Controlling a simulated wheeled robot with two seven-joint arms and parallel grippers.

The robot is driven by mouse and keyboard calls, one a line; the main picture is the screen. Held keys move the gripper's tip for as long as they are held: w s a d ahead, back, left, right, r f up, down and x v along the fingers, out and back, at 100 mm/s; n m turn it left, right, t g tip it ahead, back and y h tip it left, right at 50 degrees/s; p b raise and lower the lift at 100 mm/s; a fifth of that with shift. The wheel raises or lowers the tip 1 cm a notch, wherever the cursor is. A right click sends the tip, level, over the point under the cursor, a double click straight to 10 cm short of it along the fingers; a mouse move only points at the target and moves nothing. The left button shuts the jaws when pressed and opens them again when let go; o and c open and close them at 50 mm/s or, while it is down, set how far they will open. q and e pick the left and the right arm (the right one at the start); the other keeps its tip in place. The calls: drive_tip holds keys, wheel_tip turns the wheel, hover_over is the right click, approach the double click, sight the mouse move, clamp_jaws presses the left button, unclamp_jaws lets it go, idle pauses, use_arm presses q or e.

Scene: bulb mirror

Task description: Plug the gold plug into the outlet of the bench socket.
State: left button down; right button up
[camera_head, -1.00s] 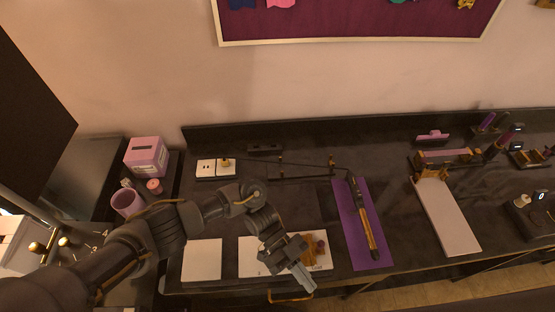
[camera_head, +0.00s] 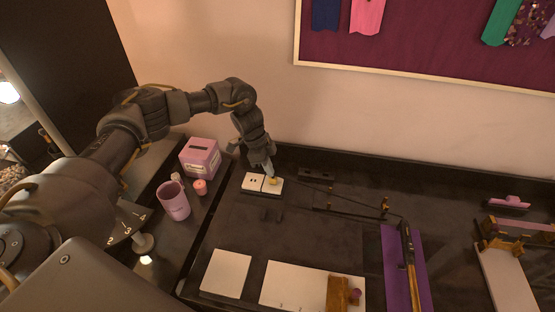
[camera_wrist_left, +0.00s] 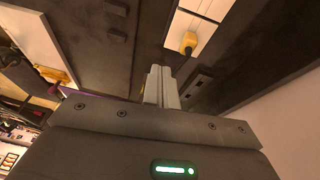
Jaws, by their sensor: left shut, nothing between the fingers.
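The bench socket (camera_head: 253,181) is a white block with two square panels at the back left of the bench. The left panel shows two dark slots. The gold plug (camera_head: 273,181) is at the right panel; how deep it sits there I cannot tell. A dark cord (camera_head: 318,189) runs right from it. In the left wrist view the plug (camera_wrist_left: 188,43) stands on a white panel of the socket (camera_wrist_left: 201,32). My left gripper (camera_head: 269,171) is just above and behind the plug; its fingers (camera_wrist_left: 161,86) are shut, empty and apart from the plug in the wrist view. My right gripper is not in view.
A pink box (camera_head: 200,157), a pink cup (camera_head: 174,201) and a small pink candle (camera_head: 200,187) stand left of the socket. White cards (camera_head: 226,272) lie in front. A purple mat (camera_head: 394,270) with a long tool lies to the right. The bench before the socket is mostly clear.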

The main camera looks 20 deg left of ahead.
use_arm(q)
wheel_tip(320, 180, up, 2)
drive_tip(key=w+a+n+t, duration=0.1)
drive_tip(key=w+a, duration=0.2)
drive_tip(key=shift+y, duration=0.3)
drive_tip(key=b+x, duration=0.6)
drive_tip(key=shift+s+d, duration=0.1)
drive_tip(key=shift+s, duration=0.05)
drive_tip(key=shift+f, duration=0.2)
drive_tip(key=shift+r, duration=0.15)
wheel_tip(320, 180, up, 3)
drive_tip(key=p, duration=0.3)
drive_tip(key=shift+s, duration=0.1)
